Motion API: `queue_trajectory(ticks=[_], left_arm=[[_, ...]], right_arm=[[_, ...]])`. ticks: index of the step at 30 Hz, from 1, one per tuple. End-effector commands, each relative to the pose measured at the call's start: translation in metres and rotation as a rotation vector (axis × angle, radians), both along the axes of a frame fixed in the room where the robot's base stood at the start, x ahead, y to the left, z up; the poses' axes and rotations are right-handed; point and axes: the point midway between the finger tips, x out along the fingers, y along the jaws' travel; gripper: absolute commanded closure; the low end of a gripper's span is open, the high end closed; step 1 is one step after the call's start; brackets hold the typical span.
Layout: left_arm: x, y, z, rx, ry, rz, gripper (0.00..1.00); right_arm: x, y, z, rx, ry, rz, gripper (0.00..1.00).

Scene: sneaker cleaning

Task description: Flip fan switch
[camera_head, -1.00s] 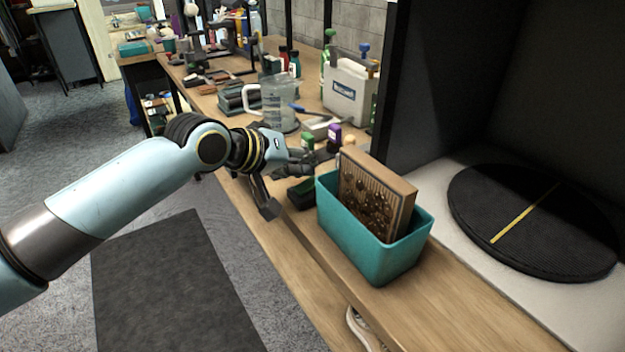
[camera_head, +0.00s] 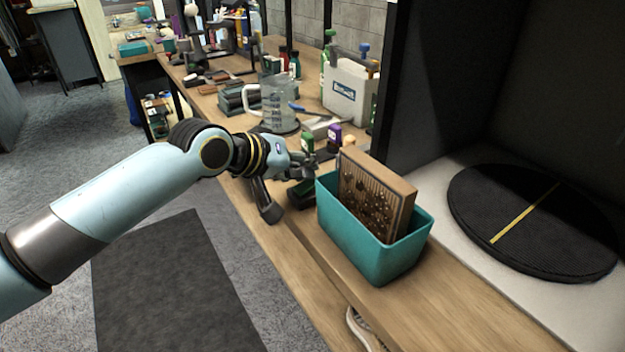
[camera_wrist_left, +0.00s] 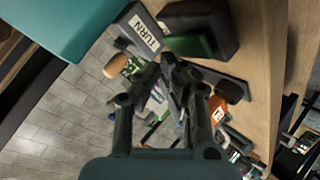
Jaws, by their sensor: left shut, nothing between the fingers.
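No part is plainly recognisable as a fan switch. A dark block with a white label reading "TURN" (camera_wrist_left: 143,30) shows in the left wrist view, close to my left gripper's fingertips. My left gripper (camera_head: 308,165) is over the bench, just left of the teal bin (camera_head: 372,262). In the left wrist view its fingers (camera_wrist_left: 168,62) are together and empty. They overlap the edge of a dark block with a green side (camera_wrist_left: 190,46) in that view; I cannot tell whether they touch it. My right gripper is not in view.
The teal bin holds a wooden-framed panel (camera_head: 372,195) with a brown spotted face. A black turntable (camera_head: 530,220) sits in a dark booth at right. A clear jug (camera_head: 277,105), small bottles (camera_head: 333,135) and a white container (camera_head: 350,92) stand behind the gripper.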

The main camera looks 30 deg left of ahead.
Motion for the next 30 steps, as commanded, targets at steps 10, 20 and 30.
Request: queue_trajectory(ticks=[10, 20, 30], left_arm=[[0.0003, -0.0002, -0.0016, 0.0, 0.0, 0.0, 1.0], [0.001, -0.0005, -0.0056, 0.0, 0.001, -0.001, 1.0], [0.0013, -0.0007, -0.0073, -0.001, 0.0, 0.001, 1.0]], right_arm=[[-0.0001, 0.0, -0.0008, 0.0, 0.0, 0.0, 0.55], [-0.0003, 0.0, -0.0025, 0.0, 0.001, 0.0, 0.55], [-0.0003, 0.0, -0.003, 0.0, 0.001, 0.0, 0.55]])
